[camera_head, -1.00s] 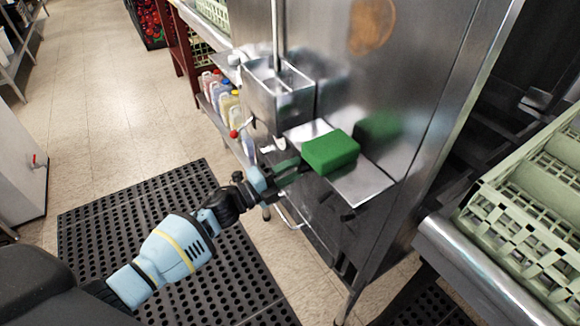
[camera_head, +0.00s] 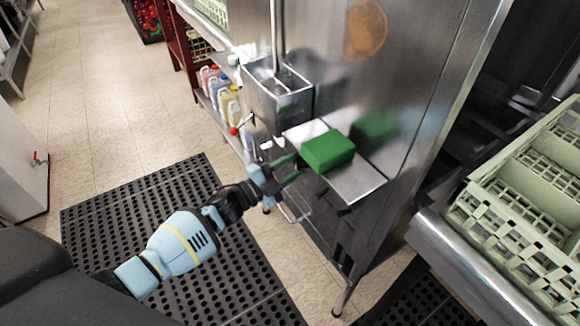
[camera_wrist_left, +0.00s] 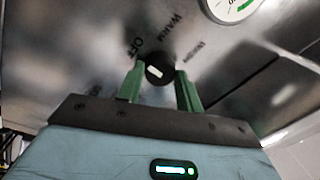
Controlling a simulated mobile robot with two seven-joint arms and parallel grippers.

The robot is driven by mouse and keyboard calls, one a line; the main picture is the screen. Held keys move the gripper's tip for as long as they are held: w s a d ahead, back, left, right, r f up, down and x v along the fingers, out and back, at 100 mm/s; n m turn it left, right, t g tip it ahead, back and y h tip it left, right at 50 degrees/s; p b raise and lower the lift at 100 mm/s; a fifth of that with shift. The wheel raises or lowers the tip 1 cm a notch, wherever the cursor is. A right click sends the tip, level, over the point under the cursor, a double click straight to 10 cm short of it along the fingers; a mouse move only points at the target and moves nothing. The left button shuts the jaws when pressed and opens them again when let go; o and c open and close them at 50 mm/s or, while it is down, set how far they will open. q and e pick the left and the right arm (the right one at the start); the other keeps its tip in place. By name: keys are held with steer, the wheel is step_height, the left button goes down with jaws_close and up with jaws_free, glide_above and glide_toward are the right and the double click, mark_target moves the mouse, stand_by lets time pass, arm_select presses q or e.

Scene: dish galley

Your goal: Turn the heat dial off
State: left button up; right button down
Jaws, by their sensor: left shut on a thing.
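The heat dial (camera_wrist_left: 159,70) is a small black round knob with a white mark, in the left wrist view. It sits on a metal panel with the printed words OFF (camera_wrist_left: 131,46) and WARM, and more lettering around it. I cannot tell exactly which word the mark points to. My left gripper (camera_wrist_left: 160,88) has its two green fingers on either side of the dial and is shut on it. In the head view the left gripper (camera_head: 289,170) is at the steel machine's front, beside the small shelf; the dial is hidden there. My right gripper is not in view.
A green block (camera_head: 327,151) lies on the steel shelf (camera_head: 357,184) just right of the gripper. A steel box (camera_head: 278,103) is above it. A white gauge (camera_wrist_left: 232,8) is near the dial. A green dish rack (camera_head: 520,190) stands at right. Black mats cover the floor.

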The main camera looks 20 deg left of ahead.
arm_select(q)
steer(key=o, duration=0.8)
steer(key=shift+o, duration=0.9)
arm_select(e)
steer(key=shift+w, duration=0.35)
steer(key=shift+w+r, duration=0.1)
arm_select(q)
steer(key=r+v, duration=0.1)
steer(key=v, duration=0.7)
steer(key=shift+f, duration=0.45)
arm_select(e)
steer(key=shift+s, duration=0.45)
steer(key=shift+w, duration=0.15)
